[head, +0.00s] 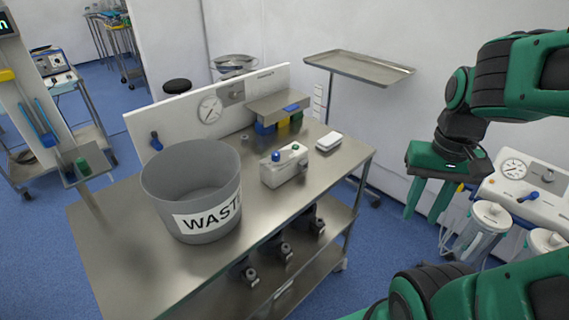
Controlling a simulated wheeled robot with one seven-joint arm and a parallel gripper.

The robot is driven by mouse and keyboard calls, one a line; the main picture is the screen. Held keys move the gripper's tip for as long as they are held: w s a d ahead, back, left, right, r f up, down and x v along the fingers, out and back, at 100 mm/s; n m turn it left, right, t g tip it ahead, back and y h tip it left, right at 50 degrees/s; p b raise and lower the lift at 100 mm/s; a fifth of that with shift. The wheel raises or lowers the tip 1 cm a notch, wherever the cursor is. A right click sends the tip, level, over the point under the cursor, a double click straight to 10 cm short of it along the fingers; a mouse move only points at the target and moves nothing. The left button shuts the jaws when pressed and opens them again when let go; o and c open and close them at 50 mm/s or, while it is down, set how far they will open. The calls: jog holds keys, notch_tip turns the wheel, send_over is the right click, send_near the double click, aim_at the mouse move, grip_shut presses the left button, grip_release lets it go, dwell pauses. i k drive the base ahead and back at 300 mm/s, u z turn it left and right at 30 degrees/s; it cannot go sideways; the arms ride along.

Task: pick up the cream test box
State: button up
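The cream test box (285,172) stands on the steel table toward its right part, just right of the waste bin. It is a small pale box with a blue knob and a green knob on top. My gripper (422,218) hangs at the right of the head view, beyond the table's right edge and well apart from the box. Its two green fingers point down and are spread, with nothing between them.
A large grey bin (190,206) marked WASTE stands left of the box. A small white item (329,141) lies to its right. A raised back panel (212,103) and small shelf (279,106) stand behind. A tray stand (359,67) rises behind the table.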

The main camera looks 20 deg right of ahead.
aim_at(293, 162)
jog(key=u, duration=0.65)
jog(key=k, duration=1.15)
jog(key=z, duration=0.4)
jog(key=i, duration=0.5)
